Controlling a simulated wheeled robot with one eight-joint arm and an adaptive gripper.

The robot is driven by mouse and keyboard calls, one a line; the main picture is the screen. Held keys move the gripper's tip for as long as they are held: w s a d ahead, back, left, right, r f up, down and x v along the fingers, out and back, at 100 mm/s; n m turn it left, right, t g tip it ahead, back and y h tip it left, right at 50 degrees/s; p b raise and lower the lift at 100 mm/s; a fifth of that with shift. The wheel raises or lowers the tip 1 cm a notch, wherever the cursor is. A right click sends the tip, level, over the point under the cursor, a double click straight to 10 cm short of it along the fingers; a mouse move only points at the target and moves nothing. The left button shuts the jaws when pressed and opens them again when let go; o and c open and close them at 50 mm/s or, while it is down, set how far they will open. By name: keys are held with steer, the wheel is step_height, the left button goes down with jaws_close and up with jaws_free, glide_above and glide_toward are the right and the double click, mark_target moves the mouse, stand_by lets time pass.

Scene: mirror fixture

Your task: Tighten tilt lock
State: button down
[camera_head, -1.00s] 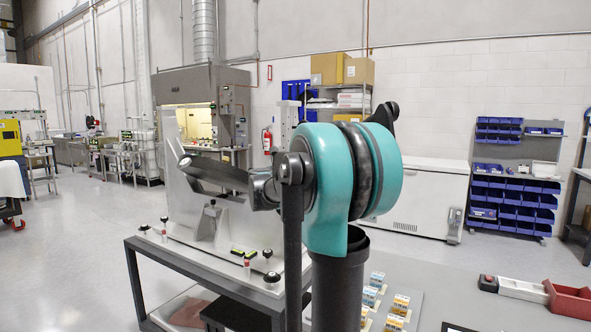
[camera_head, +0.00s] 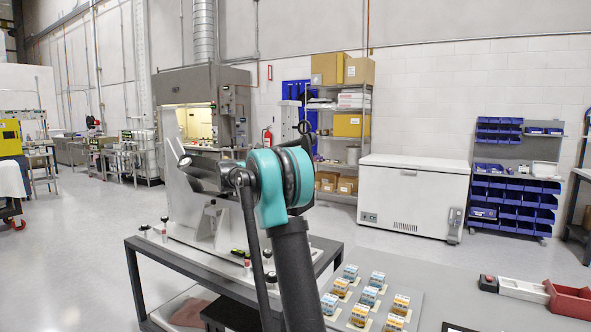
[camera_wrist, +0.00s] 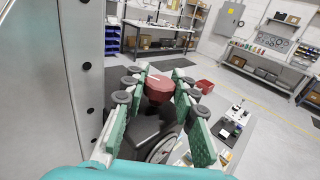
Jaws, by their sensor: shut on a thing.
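In the wrist view a dark red faceted knob (camera_wrist: 158,88) sits between the green-padded fingers of my gripper (camera_wrist: 156,80), which is shut on it. A dark grey block (camera_wrist: 148,128) shows beneath the knob, and a tall pale metal plate (camera_wrist: 45,80) with dark holes stands close on the left. In the head view the grey metal fixture (camera_head: 180,203) stands on a dark-framed table (camera_head: 137,257). My arm covers part of the fixture there, and I cannot make out the fingers or the red knob in that view.
Small black-topped knobs (camera_head: 164,222) stand along the table's edge. To the right, a grey surface holds several blue and orange blocks (camera_head: 369,295), a red tray (camera_head: 570,300) and a white tray (camera_head: 523,289). A white chest freezer (camera_head: 413,195) stands behind; the floor between is clear.

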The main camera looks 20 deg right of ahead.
steer(key=shift+m+g, duration=0.9)
steer(key=shift+g, duration=0.5)
steer(key=shift+y, duration=0.3)
steer(key=c, duration=1.2)
jaws_free()
steer(key=shift+d, duration=0.1)
